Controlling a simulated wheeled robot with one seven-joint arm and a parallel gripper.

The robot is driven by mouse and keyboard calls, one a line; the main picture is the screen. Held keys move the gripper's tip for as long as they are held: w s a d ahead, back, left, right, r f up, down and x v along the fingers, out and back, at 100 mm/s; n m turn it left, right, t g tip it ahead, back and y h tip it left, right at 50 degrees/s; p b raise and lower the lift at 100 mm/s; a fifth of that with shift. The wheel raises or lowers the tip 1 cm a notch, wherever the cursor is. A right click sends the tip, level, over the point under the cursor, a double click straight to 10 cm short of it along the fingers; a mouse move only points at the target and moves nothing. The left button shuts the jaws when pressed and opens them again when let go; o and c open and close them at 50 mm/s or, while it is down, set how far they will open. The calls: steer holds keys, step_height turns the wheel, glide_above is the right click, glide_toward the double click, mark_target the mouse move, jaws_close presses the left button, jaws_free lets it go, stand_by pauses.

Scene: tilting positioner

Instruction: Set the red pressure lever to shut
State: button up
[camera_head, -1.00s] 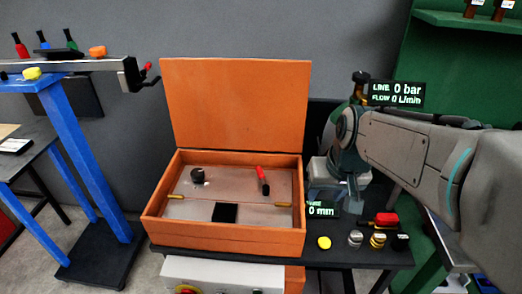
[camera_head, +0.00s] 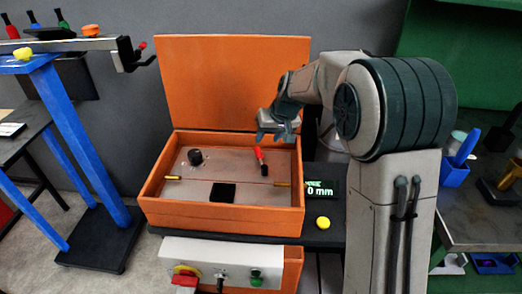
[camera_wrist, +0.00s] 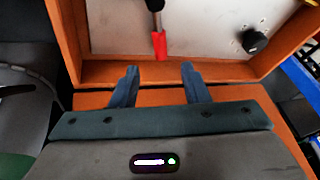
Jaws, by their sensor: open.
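The red pressure lever (camera_head: 259,156) stands out from the grey plate in the right half of the open orange box (camera_head: 225,226). Its grip is red and its lower part dark. In the wrist view the red grip (camera_wrist: 160,44) points toward my gripper, just beyond and between the fingers. My gripper (camera_head: 277,138) is at the back right of the box, near the lever and in front of the raised lid. In the wrist view its two fingers (camera_wrist: 158,70) are apart with nothing between them, over the box rim.
The raised orange lid (camera_head: 225,80) stands at the back. A black knob (camera_head: 195,157) and a black square (camera_head: 222,193) are on the plate. A 0 mm display (camera_head: 320,189) and a yellow button (camera_head: 323,222) lie right of the box. A blue stand (camera_head: 75,145) is at left.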

mark_target(259, 152)
steer(key=x, duration=0.9)
jaws_close()
